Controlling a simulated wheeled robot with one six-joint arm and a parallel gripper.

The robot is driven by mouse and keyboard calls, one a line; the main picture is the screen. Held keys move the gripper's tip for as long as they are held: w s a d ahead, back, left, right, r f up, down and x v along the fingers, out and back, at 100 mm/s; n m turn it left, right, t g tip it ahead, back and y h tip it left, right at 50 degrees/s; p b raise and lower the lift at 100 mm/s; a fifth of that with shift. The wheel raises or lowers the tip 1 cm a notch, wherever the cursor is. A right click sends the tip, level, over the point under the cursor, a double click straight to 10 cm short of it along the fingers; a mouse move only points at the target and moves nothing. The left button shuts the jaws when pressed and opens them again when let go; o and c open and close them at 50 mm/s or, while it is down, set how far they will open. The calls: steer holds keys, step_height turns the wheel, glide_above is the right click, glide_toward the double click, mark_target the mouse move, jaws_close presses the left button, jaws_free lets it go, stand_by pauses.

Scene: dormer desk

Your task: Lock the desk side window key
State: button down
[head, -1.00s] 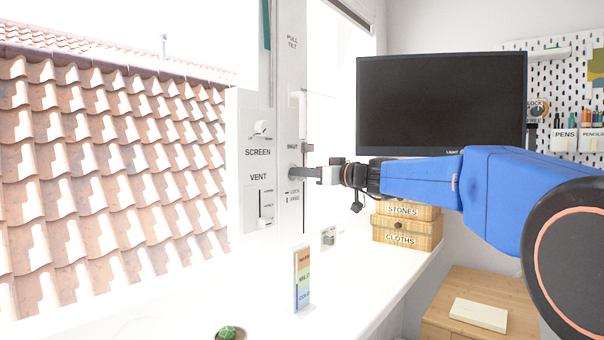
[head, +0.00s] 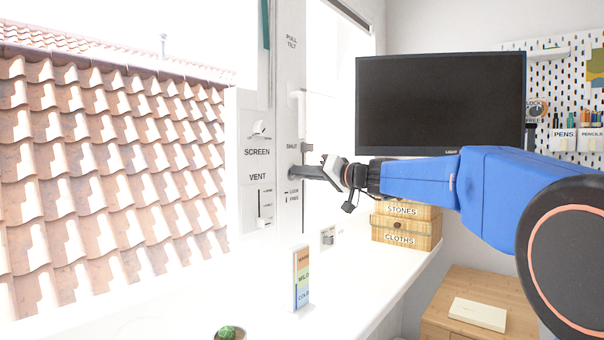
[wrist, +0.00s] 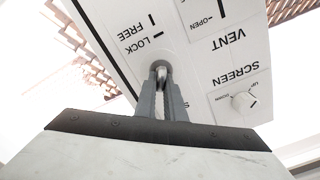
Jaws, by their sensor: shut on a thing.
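The window key (wrist: 161,72) is a small metal piece in a round grey lock on the white window frame (head: 290,100). LOCK and FREE are printed beside the lock, each with a tick mark. My gripper (wrist: 161,86) is shut on the key, with one finger on each side of it. In the head view my gripper (head: 297,172) reaches left to the frame, tilted about its own axis, and hides most of the key. I cannot tell exactly which mark the key points to.
A SCREEN knob (head: 261,129) and a VENT slider (head: 261,222) are on the panel to the left. A monitor (head: 440,103) stands behind my arm, above wicker boxes (head: 406,232). A coloured card (head: 302,278) and a small cactus (head: 229,332) stand on the white sill.

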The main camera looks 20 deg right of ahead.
steer(key=m, duration=0.5)
steer(key=shift+w+d+f+m, duration=0.15)
steer(key=shift+f+m, duration=0.1)
steer(key=shift+m, duration=0.05)
steer(key=m, duration=0.5)
steer(key=shift+f, duration=0.25)
steer(key=shift+m, duration=0.4)
steer(key=c, duration=1.9)
jaws_free()
steer(key=shift+o, duration=0.2)
steer(key=shift+d, duration=0.1)
steer(key=v, duration=1.7)
steer(key=shift+d, duration=0.1)
